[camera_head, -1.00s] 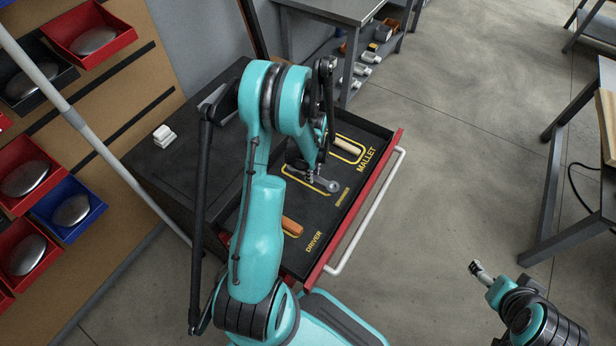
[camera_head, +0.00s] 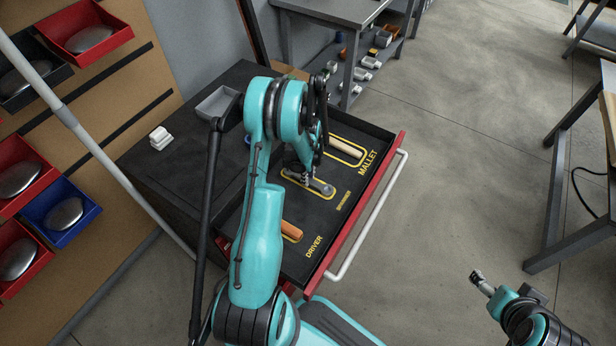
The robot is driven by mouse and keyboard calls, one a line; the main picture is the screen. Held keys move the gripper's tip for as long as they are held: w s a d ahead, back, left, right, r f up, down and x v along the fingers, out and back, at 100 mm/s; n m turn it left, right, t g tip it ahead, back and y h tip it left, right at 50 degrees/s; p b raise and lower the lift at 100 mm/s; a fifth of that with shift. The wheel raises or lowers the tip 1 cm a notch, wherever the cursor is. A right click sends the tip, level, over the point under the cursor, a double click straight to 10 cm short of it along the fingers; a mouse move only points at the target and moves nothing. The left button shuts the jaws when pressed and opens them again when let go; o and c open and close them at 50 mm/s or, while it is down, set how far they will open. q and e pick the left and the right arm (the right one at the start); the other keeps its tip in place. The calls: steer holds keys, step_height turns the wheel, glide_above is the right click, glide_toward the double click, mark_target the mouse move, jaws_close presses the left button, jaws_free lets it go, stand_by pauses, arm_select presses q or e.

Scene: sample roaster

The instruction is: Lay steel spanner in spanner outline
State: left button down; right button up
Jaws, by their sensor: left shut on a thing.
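The steel spanner (camera_head: 322,187) is at the middle of the open drawer, over the yellow spanner outline (camera_head: 288,177). Its ring end shows at the right, inside or very close to the outline's right end; the rest is partly hidden by my gripper. My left gripper (camera_head: 306,181) reaches down from above and is shut on the spanner. I cannot tell whether the spanner touches the drawer floor. My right gripper (camera_head: 477,277) is at the lower right, away from the drawer; its jaws are too small to read.
The drawer (camera_head: 330,232) has a red front and white handle (camera_head: 368,215). A mallet (camera_head: 345,146) lies behind the spanner and an orange-handled driver (camera_head: 292,230) in front. A grey tray (camera_head: 216,103) and white blocks (camera_head: 161,138) stand on the cabinet top.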

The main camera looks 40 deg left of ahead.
arm_select(q)
steer(key=c, duration=1.3)
jaws_free()
step_height(320, 180, up, 12)
steer(key=p, duration=0.5)
steer(key=s+d+r+n+t, duration=0.3)
steer(key=d+r+n, duration=0.4)
steer(key=d+r, duration=0.7)
steer(key=s+d+r+n+t, duration=0.1)
steer(key=s+d+r+n, duration=0.1)
steer(key=s+d+n, duration=0.1)
steer(key=s+d+r+n+t, duration=0.1)
steer(key=s+d+r+n, duration=0.2)
steer(key=s, duration=0.1)
steer(key=s+d+r+n+t, duration=0.2)
steer(key=s+d+n, duration=0.1)
steer(key=shift+s+d+r+n, duration=0.2)
steer(key=shift+s+r+n, duration=0.1)
steer(key=shift+s+n, duration=0.1)
